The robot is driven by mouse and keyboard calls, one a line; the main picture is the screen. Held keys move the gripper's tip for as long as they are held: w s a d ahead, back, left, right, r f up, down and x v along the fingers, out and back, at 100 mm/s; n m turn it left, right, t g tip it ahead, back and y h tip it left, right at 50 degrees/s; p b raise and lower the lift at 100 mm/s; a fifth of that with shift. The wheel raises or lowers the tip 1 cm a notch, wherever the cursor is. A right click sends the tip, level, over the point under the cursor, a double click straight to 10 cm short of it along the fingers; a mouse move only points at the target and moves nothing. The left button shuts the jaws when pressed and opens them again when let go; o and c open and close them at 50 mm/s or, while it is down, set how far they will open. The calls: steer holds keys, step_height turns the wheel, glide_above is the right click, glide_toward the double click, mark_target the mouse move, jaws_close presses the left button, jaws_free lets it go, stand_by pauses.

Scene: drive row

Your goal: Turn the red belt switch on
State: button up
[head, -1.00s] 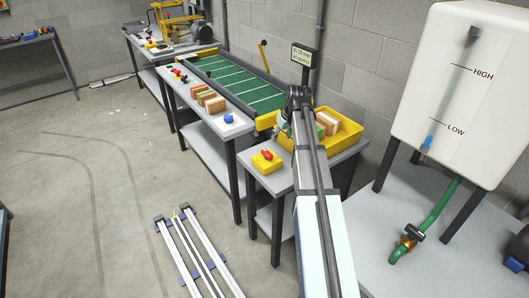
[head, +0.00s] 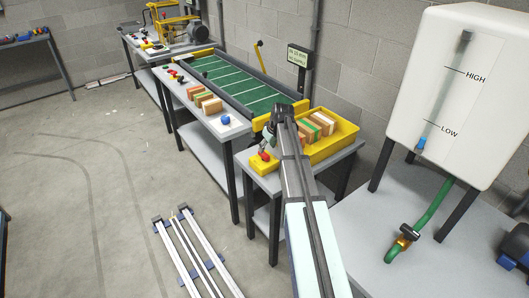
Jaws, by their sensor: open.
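A yellow box (head: 262,168) with a red switch knob (head: 265,156) on top sits at the near left of the grey end table. My gripper (head: 265,143) is open, just above and behind the red knob in the picture. Whether a finger touches the knob is too small to tell. The switch's position cannot be read. The green conveyor belt (head: 240,84) with white cross lines runs behind on its long bench.
A yellow bin (head: 346,131) with several wooden and green blocks stands right of my arm. Small knobs, more blocks and a blue knob (head: 225,120) line the belt's near bench. A white tank (head: 455,90) with a green hose stands at right.

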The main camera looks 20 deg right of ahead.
mark_target(264, 153)
steer(key=shift+p+x, duration=0.45)
steer(key=shift+x, duration=2.55)
jaws_close()
